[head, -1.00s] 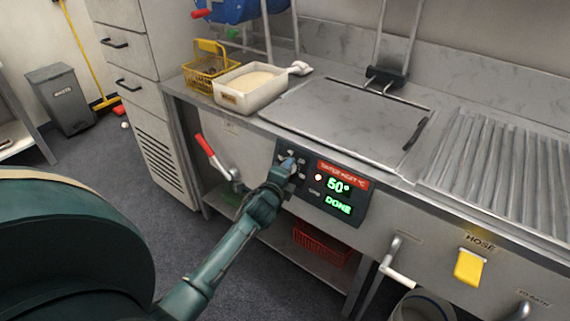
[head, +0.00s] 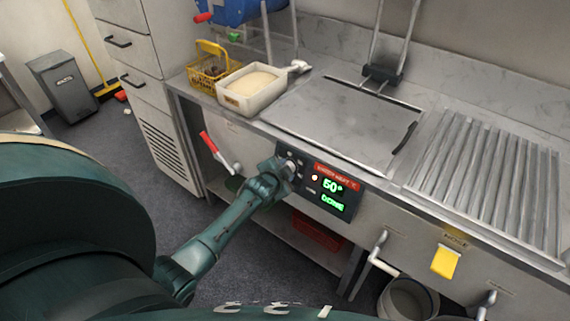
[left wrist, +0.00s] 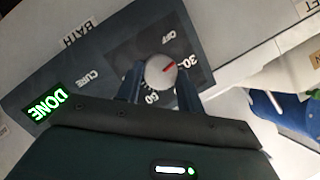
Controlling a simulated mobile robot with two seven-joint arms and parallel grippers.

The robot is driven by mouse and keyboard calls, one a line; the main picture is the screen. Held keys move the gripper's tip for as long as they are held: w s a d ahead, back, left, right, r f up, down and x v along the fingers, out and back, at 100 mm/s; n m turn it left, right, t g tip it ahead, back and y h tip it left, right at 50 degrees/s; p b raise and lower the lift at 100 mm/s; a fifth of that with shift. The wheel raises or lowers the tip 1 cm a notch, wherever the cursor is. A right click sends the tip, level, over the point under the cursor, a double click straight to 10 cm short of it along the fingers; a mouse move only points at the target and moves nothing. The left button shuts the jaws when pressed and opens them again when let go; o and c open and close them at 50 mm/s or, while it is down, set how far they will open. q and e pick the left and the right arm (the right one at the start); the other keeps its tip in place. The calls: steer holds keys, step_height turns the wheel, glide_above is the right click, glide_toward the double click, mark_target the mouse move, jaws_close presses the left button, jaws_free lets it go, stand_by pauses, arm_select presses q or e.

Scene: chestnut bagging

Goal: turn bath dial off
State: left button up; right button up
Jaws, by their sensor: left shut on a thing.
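The bath dial (left wrist: 160,71) is a round silver knob with a red pointer mark on the bath's control panel (left wrist: 105,50). In the left wrist view the red mark points near the 30 label, with OFF and 50 printed to either side. My left gripper (left wrist: 158,88) is shut on the dial, one finger on each side. In the head view my left gripper (head: 284,168) is at the panel's left part and mostly covers the dial. The green display (head: 332,192) reads 50° and DONE. My right gripper is not in view.
A lidded bath top (head: 345,120) and a ribbed drainer (head: 485,170) fill the counter. A white tub (head: 250,90) and yellow basket (head: 208,72) stand at its left. A red-handled lever (head: 209,143) is left of the panel; a yellow hose tag (head: 446,262) is right.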

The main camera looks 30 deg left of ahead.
arm_select(q)
steer(key=shift+a+r+n+h+p, duration=0.2)
steer(key=shift+n+h+p, duration=0.3)
steer(key=shift+n, duration=0.6)
steer(key=shift+f+n+g+h, duration=0.1)
steer(key=shift+n+g+h, duration=0.35)
steer(key=shift+n, duration=1.05)
steer(key=o, duration=1)
steer(key=shift+w, duration=0.1)
steer(key=v, duration=1.3)
steer(key=shift+a, duration=0.1)
